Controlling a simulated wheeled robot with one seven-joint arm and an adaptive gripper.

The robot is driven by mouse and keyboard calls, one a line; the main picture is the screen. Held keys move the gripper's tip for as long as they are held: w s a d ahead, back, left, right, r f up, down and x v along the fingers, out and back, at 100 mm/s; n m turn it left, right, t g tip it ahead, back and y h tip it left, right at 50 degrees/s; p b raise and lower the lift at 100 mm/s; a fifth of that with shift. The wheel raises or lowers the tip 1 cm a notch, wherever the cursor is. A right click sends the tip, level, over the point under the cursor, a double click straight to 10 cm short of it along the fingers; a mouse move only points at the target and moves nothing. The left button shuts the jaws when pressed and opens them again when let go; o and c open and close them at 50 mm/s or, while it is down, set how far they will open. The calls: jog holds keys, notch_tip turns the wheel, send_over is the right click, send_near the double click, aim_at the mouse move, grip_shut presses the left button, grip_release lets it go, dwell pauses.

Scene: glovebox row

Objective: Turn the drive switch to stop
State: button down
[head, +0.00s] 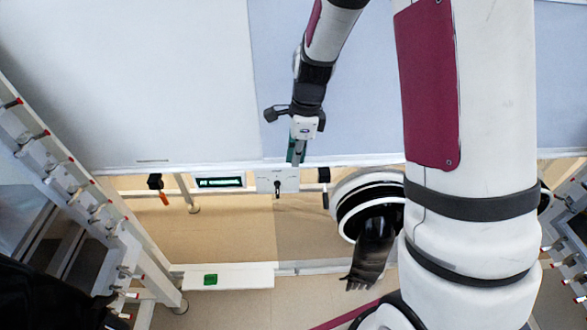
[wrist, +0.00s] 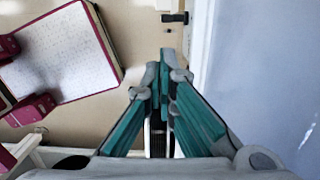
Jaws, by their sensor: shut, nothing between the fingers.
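A small white plate (head: 285,176) with a black switch lever (head: 277,188) sits on the front edge of the white housing in the head view; it looks like the drive switch. The lever points down in the picture; its markings are too small to read. My gripper (head: 296,157) is just above and right of the plate in that view, and I cannot tell whether it touches. In the wrist view my gripper (wrist: 166,58) has its teal fingers shut with nothing between them. A black fitting (wrist: 175,17) shows beyond the fingertips, and I cannot tell whether it is the switch.
A green-lit display (head: 220,182) is left of the plate, and a black-and-orange handle (head: 157,187) is farther left. A ringed port with a black glove (head: 370,248) is at right. A white ledge with a green button (head: 210,280) is below. Racks stand at both sides.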

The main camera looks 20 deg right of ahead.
aim_at(278, 192)
jog(key=shift+y, duration=0.4)
jog(key=d+b, duration=0.1)
jog(key=b, duration=0.1)
jog(key=d+f+b, duration=0.1)
jog(key=d+b, duration=0.1)
jog(key=b, duration=0.1)
jog(key=d+b, duration=0.1)
jog(key=b, duration=0.1)
jog(key=shift+s+d+f+b, duration=0.2)
jog(key=shift+s+f+b, duration=0.05)
jog(key=shift+s+b, duration=0.05)
jog(key=shift+y, duration=0.3)
jog(key=b+x, duration=0.1)
jog(key=x, duration=0.2)
jog(key=a+b+x, duration=0.1)
jog(key=x, duration=0.3)
jog(key=a+b+x, duration=0.1)
jog(key=b+x, duration=0.1)
jog(key=x, duration=0.2)
jog(key=shift+w+a+r, duration=0.25)
jog(key=shift+w+r, duration=0.1)
jog(key=shift+r, duration=0.05)
jog(key=shift+a+r, duration=0.1)
jog(key=shift+a+p, duration=0.15)
jog(key=shift+p, duration=0.65)
